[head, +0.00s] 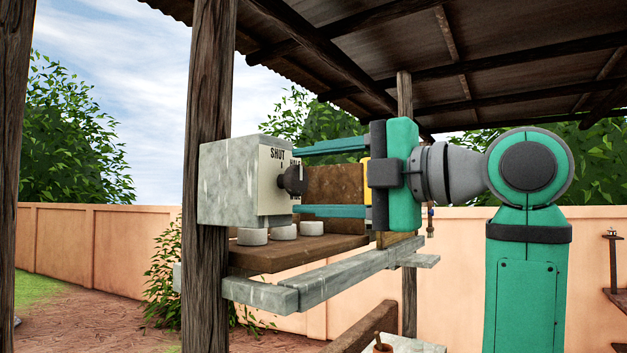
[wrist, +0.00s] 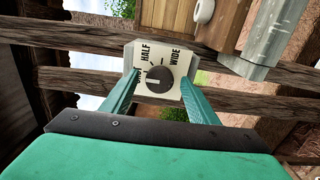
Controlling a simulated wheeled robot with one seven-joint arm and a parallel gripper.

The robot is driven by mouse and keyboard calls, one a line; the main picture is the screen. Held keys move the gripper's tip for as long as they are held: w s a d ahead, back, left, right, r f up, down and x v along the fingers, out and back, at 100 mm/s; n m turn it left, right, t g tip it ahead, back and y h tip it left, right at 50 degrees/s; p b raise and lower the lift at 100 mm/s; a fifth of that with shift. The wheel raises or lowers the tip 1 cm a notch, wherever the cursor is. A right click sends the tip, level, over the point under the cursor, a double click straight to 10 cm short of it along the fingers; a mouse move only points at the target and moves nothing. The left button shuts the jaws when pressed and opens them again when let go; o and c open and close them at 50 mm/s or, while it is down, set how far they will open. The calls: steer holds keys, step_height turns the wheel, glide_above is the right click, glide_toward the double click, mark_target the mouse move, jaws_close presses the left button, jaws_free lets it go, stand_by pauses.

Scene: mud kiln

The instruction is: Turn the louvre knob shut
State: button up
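The louvre knob (head: 293,180) is dark and round, on the pale dial plate of a grey box (head: 226,183) fixed to a wooden post. In the wrist view the knob (wrist: 159,79) sits below the words HALF and WIDE. The left finger partly covers the lettering at the left, which reads SHUT in the head view. A pale mark on the knob seems to point left, but it is too small to be sure. My gripper (head: 297,181) is open, its teal fingers above and below the knob in the head view, with gaps to it. No finger visibly touches the knob.
Below the box, several white round pieces (head: 252,237) sit at a brown wooden shelf (head: 270,258). A grey beam (head: 330,280) runs beneath. The wooden post (head: 207,120) stands close behind the box. A pink wall (head: 90,240) lies farther back.

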steer(key=v, duration=1)
steer(key=shift+s+d, duration=0.2)
steer(key=shift+d, duration=0.15)
